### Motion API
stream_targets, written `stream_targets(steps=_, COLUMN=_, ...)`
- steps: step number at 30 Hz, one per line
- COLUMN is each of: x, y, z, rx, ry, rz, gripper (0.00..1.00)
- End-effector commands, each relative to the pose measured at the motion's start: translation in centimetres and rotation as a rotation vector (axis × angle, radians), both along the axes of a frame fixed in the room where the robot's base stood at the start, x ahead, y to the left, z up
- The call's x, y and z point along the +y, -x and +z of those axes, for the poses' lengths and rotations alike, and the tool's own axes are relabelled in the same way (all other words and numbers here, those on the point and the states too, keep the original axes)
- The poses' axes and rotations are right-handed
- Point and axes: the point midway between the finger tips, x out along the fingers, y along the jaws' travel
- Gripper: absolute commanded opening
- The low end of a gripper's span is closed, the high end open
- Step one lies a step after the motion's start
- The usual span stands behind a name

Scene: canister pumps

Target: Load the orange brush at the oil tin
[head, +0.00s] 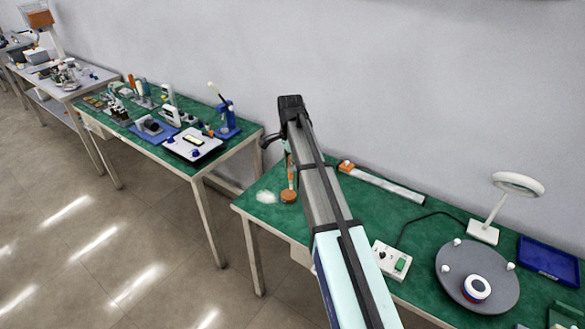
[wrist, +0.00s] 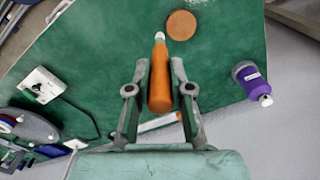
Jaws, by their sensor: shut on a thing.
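The orange brush (wrist: 160,82) is held between the two fingers of my gripper (wrist: 160,64), its pale tip pointing away from the palm. In the head view the brush (head: 291,179) hangs nearly upright, tip down, beside my arm. A flat round brown disc (wrist: 181,25) lies just beyond the brush tip; it also shows in the head view (head: 288,196), directly under the brush. It may be the oil tin, but I cannot tell for sure. Whether the tip touches it is unclear. My arm hides most of the gripper in the head view.
A purple bottle (wrist: 252,82) stands to the right in the wrist view. A white socket box (head: 391,260) with a cable, a grey round plate (head: 450,287) and a ring lamp (head: 517,184) stand on the green table. A white bar (head: 385,183) lies along the wall.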

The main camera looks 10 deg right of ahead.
Motion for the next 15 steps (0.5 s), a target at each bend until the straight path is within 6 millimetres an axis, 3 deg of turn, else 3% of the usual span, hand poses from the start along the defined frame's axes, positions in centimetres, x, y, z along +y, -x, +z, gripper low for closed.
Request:
stream_targets(steps=9, x=0.0, y=-3.5, z=-0.2, rx=0.0, ry=0.001, rz=-0.535, gripper=0.0)
stream_targets(steps=15, x=0.0, y=-4.4, z=-0.4, rx=0.0, ry=0.001, rz=-0.726, gripper=0.0)
